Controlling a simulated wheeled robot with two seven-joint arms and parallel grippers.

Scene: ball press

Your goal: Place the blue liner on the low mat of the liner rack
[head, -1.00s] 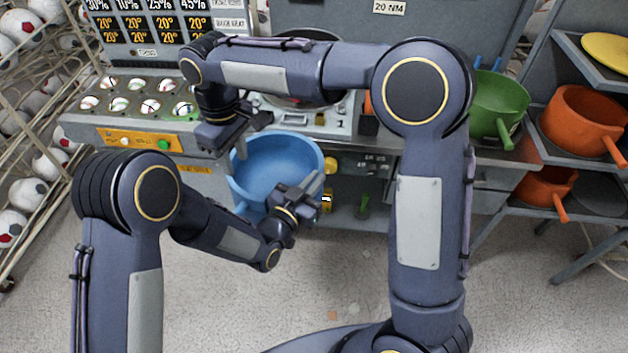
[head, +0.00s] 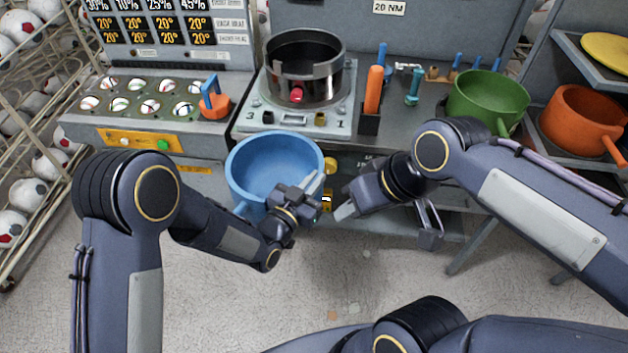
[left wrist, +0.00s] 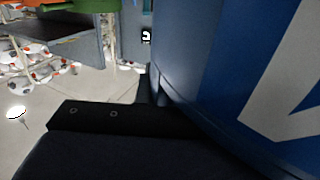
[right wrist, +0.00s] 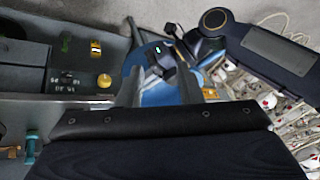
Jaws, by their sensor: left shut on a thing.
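The blue liner (head: 268,165) is a round open pot with a stub handle, held in front of the counter below the stove. My left gripper (head: 315,184) is shut on its right rim. The liner's blue wall with a white mark fills the right of the left wrist view (left wrist: 215,70). My right gripper (head: 340,208) is just right of the liner, apart from it; its two fingers are open and empty in the right wrist view (right wrist: 160,88). The liner rack (head: 583,57) stands at far right; its low mat is hidden behind my right arm.
An orange pot (head: 578,115) and a yellow lid (head: 607,52) sit on the rack. A green pot (head: 487,97) and tools stand on the counter's right. A dark pot (head: 305,65) is on the stove. The floor in front is clear; a ball rack (head: 40,130) stands left.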

